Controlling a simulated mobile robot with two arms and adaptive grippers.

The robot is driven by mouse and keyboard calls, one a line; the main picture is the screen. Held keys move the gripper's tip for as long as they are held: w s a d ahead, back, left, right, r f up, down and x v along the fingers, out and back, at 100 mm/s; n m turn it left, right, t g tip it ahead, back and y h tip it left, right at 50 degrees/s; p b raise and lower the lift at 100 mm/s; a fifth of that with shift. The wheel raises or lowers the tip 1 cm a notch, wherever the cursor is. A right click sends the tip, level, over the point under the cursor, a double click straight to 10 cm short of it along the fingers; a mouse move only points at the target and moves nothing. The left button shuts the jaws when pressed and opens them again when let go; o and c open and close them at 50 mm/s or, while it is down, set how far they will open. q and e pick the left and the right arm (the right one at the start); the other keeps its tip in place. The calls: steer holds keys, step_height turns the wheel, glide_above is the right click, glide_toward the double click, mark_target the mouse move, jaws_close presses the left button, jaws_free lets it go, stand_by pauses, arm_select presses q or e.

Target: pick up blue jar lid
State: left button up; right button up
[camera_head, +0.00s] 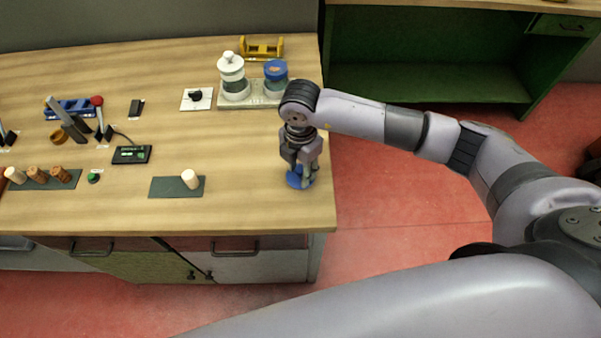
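The blue jar lid (295,182) lies near the right edge of the wooden table, directly below my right gripper, which partly hides it. My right gripper (303,176) points down with its fingers at the lid. The picture is too small to tell whether the fingers are closed on it or whether it touches the table. My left gripper is out of view.
A white lidded jar (232,78) stands on the same tray, with a yellow rack (262,47) behind. A dark green mat (163,188) holds a pale stopper (190,179) left of my gripper. Several small items lie farther left. The table's right edge is close by.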

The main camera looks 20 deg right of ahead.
jaws_close()
